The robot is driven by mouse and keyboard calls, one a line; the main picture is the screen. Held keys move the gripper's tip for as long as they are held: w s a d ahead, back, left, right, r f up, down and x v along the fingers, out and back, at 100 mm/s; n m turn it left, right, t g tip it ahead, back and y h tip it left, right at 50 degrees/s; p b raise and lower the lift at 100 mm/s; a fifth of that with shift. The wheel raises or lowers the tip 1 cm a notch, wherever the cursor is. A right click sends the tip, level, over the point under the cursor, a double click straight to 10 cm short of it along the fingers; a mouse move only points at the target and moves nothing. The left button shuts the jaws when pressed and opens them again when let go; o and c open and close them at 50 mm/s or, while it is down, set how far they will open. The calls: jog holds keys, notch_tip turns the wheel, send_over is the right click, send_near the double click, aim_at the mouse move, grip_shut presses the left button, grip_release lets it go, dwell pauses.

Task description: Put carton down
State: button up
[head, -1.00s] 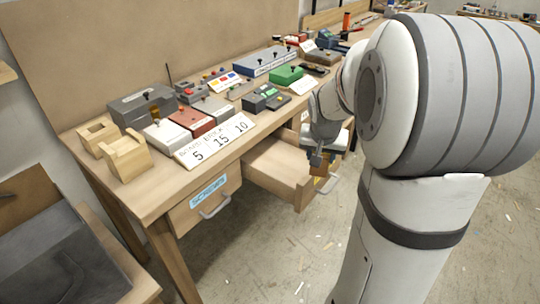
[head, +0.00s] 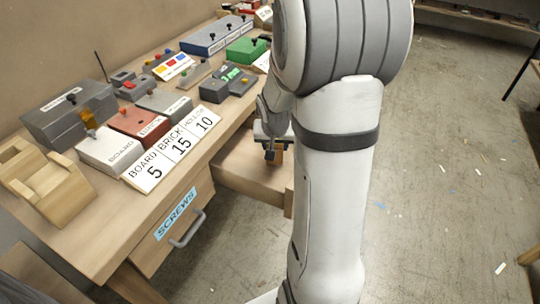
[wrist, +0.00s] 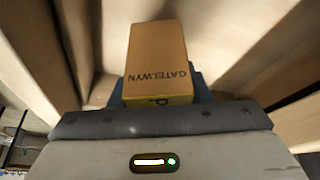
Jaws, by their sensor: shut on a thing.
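The carton (wrist: 157,55) is a small brown box marked "GATELWYN", with a yellow face at its near end in the wrist view. My gripper (head: 272,154) is shut on it, and a bit of its brown side shows beside the fingers in the head view. In the wrist view the blue-grey fingertips show at either side of the carton. The carton is over or inside the open wooden drawer (head: 240,172) under the workbench. I cannot tell whether it touches the drawer floor.
The workbench (head: 100,230) holds grey, white, red and green boxes with knobs, number cards and a wooden holder (head: 48,185). A closed drawer labelled "SCREWS" (head: 176,215) is left of the open one. The floor (head: 450,180) at right is mostly clear.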

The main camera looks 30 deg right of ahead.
jog(key=shift+f+b, duration=0.5)
jog(key=shift+f, duration=1.35)
jog(key=shift+f, duration=0.2)
jog(key=o, duration=1.1)
jog(key=shift+s, duration=0.1)
jog(key=shift+r, duration=0.2)
